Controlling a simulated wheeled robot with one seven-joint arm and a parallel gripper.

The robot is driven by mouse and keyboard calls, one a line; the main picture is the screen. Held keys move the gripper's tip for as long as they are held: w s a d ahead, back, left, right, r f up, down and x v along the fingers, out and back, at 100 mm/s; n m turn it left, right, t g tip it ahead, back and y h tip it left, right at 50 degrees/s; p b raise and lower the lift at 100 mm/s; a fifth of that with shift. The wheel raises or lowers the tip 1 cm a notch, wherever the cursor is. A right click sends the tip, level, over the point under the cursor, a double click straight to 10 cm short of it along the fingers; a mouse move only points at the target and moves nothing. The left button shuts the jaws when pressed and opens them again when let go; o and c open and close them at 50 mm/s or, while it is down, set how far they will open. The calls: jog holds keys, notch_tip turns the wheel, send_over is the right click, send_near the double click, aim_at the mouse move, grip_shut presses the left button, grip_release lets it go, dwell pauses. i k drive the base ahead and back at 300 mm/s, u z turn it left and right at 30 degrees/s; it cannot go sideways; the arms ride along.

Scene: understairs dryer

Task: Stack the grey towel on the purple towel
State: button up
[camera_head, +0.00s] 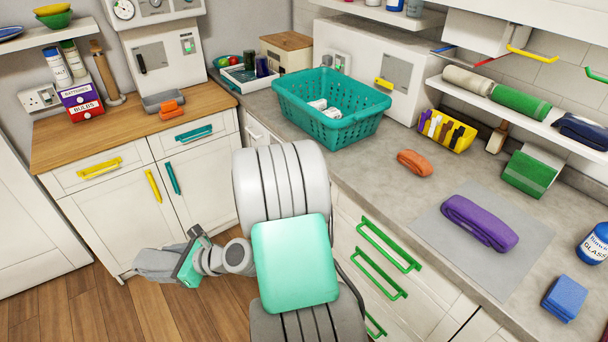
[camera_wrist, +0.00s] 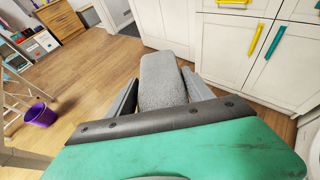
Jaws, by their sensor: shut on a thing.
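The purple towel (camera_head: 480,222) lies folded on a grey mat (camera_head: 432,234) on the right-hand counter. My gripper (camera_head: 178,264) is low at the left, in front of the white cabinets and above the wooden floor, well away from the purple towel. It is shut on the grey towel (camera_head: 158,263), which sticks out from the jaws to the left. In the wrist view the grey towel (camera_wrist: 162,82) is gripped between the two fingers and points away from the palm. The purple towel is not in the wrist view.
A teal basket (camera_head: 330,108) stands at the back of the counter. An orange item (camera_head: 414,163), a blue sponge-like block (camera_head: 564,298) and a bottle (camera_head: 594,243) surround the mat. Green drawer handles (camera_head: 376,265) jut from the counter front. A purple bucket (camera_wrist: 40,115) stands on the floor.

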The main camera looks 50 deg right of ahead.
aim_at(481, 215)
jog(key=u, duration=0.05)
jog(key=k, duration=0.95)
jog(key=z, duration=1.2)
